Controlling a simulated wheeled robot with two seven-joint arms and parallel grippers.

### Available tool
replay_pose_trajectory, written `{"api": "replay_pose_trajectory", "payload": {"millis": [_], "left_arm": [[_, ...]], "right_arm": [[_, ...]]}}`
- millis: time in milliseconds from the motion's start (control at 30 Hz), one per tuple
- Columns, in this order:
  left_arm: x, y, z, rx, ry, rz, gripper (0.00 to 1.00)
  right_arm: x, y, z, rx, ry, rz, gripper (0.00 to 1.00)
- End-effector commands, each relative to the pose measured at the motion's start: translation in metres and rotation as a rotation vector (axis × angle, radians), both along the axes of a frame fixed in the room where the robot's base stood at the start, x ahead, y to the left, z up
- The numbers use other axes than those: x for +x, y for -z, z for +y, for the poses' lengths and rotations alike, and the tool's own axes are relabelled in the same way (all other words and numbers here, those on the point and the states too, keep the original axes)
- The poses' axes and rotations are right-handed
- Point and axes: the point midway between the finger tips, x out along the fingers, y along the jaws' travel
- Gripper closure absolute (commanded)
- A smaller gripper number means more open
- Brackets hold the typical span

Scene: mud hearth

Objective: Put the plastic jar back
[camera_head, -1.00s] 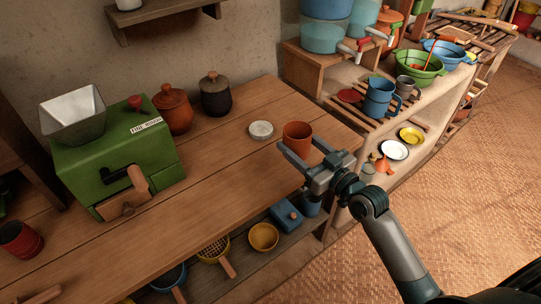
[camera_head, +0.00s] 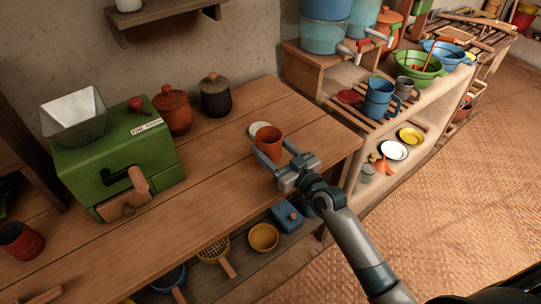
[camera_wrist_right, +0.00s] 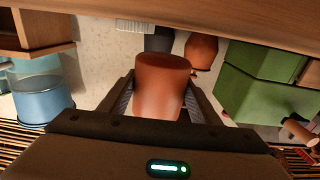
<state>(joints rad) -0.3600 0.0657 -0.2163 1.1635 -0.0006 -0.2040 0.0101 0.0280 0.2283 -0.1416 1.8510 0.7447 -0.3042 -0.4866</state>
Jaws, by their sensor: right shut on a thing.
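My right gripper (camera_head: 277,166) is shut on an orange-brown cup (camera_head: 269,146), wider at its top and roughly upright. The right wrist view shows the cup (camera_wrist_right: 162,88) between the two fingers, clear of the wooden tabletop (camera_wrist_right: 270,22), which is at the top of that picture. A low white round thing (camera_head: 259,127) stands on the table just behind the cup, partly hidden by it. In the right wrist view it is a white ridged piece (camera_wrist_right: 135,25). I cannot tell which thing is the plastic jar. My left gripper is not in view.
A green grinder (camera_head: 118,168) stands at the left. A terracotta lidded jar (camera_head: 172,112) and a dark lidded jar (camera_head: 215,97) stand at the back. The front middle of the wooden table (camera_head: 215,185) is clear. A shelf with a blue jug (camera_head: 379,98) is at the right.

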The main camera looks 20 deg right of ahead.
Motion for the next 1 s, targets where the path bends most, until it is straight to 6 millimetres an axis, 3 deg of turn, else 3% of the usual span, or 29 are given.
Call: {"api": "replay_pose_trajectory", "payload": {"millis": [300, 767, 800, 833, 867, 1000], "left_arm": [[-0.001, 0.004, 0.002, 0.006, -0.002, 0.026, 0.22], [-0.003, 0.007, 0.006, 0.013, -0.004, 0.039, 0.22], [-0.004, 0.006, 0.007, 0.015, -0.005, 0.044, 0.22], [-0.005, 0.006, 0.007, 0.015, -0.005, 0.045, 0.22], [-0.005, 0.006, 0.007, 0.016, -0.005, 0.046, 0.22], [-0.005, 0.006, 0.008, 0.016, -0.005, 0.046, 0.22]], "right_arm": [[0.0, 0.035, -0.001, -0.001, 0.0, 0.002, 0.66], [0.0, 0.041, 0.0, 0.0, 0.0, 0.001, 0.66], [0.0, 0.04, 0.0, 0.0, 0.0, 0.001, 0.36], [0.0, 0.04, 0.0, 0.0, 0.0, 0.001, 0.29], [0.0, 0.04, 0.0, 0.0, 0.0, 0.001, 0.25], [0.0, 0.04, -0.001, 0.0, 0.0, 0.001, 0.25]]}}
